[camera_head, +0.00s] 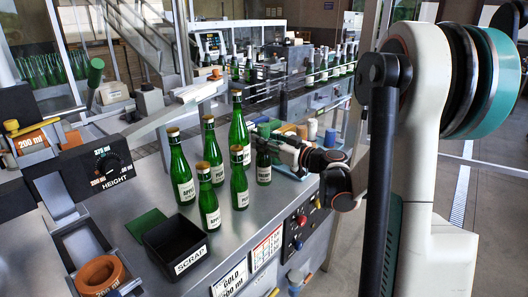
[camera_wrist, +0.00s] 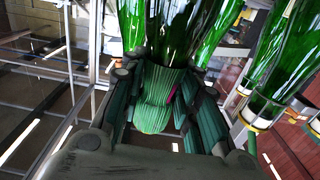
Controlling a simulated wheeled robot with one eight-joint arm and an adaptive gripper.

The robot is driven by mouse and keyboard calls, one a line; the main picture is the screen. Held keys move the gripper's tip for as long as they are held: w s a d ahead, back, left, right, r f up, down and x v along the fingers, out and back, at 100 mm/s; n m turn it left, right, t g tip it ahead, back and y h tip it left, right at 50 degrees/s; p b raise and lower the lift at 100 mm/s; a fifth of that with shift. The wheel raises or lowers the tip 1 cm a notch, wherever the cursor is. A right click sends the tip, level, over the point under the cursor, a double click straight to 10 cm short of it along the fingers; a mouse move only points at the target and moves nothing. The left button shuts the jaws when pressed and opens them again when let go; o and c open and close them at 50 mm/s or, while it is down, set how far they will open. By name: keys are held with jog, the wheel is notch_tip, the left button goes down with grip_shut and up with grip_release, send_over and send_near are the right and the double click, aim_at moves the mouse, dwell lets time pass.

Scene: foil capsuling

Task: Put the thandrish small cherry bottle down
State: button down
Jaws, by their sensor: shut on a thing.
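My gripper (camera_head: 276,148) reaches in from the right over the bench and is shut on a green glass bottle (camera_head: 263,172) with a pale label, at the right end of the bottle group. The label is too small to read, so I cannot confirm it is the small cherry bottle. The bottle is upright, its base close to the bench top; I cannot tell whether it touches. In the wrist view, green-padded fingers (camera_wrist: 160,108) close in below green glass (camera_wrist: 148,30); the grip itself is partly hidden.
Several gold-topped green bottles (camera_head: 239,187) stand just left of the held one. A black SCRAP bin (camera_head: 175,246) and a height dial (camera_head: 107,165) are at the left front. A button panel (camera_head: 298,222) is on the bench front. Bare bench top (camera_head: 265,218) lies in front of the bottles.

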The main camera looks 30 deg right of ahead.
jog(key=shift+f+b, duration=0.35)
jog(key=shift+f, duration=1.05)
jog(key=c, duration=1.2)
grip_release()
jog(key=shift+s+d, duration=0.1)
jog(key=shift+s, duration=0.1)
jog(key=p+v, duration=0.2)
jog(key=v, duration=0.9)
jog(key=shift+s, duration=0.3)
jog(key=shift+r, duration=0.1)
